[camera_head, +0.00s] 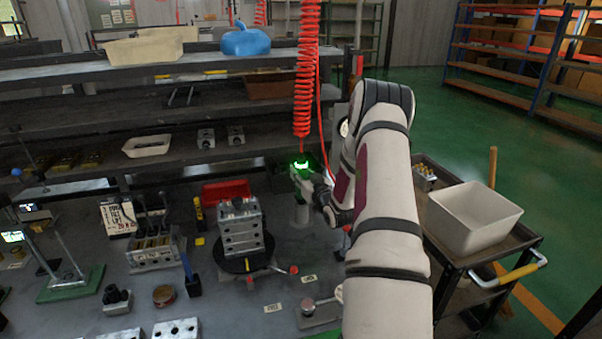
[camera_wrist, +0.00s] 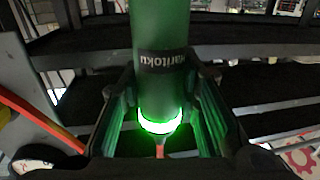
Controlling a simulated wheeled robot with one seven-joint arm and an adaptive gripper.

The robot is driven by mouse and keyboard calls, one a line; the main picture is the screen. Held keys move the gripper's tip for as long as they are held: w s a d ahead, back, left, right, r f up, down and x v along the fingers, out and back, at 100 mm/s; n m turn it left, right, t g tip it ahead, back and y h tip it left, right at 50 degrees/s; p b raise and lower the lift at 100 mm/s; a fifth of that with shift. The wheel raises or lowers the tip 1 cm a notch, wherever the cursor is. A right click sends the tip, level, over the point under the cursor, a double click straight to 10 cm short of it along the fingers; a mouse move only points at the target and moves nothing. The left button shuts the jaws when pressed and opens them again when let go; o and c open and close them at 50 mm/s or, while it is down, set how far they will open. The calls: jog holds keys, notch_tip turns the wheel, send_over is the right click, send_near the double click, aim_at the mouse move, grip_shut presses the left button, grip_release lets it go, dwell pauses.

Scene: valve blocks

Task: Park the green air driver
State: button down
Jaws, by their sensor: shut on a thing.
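The green air driver (camera_wrist: 160,35) stands between the fingers of my gripper (camera_wrist: 160,90) in the wrist view. It has a dark band with lettering and a brightly glowing green ring. My gripper is shut on it. In the head view my gripper (camera_head: 307,178) is at the back of the bench, below the red coiled hose (camera_head: 306,75). The driver (camera_head: 300,166) shows there only as a small green glow, the rest mostly hidden by my gripper. A grey upright cylinder (camera_head: 301,213) stands just below; I cannot tell whether the driver touches it.
A valve block (camera_head: 240,228) sits on a black round turntable left of my arm. A red bin (camera_head: 226,192) and a dark bin stand behind it. Shelves (camera_head: 60,125) rise at the back. A cart with a white bin (camera_head: 473,215) stands to the right.

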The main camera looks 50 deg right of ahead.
jog(key=shift+f+b, duration=0.3)
jog(key=shift+f, duration=0.5)
dwell(0.4)
jog(key=c, duration=1.1)
grip_release()
jog(key=shift+f, duration=0.15)
jog(key=v, duration=1.2)
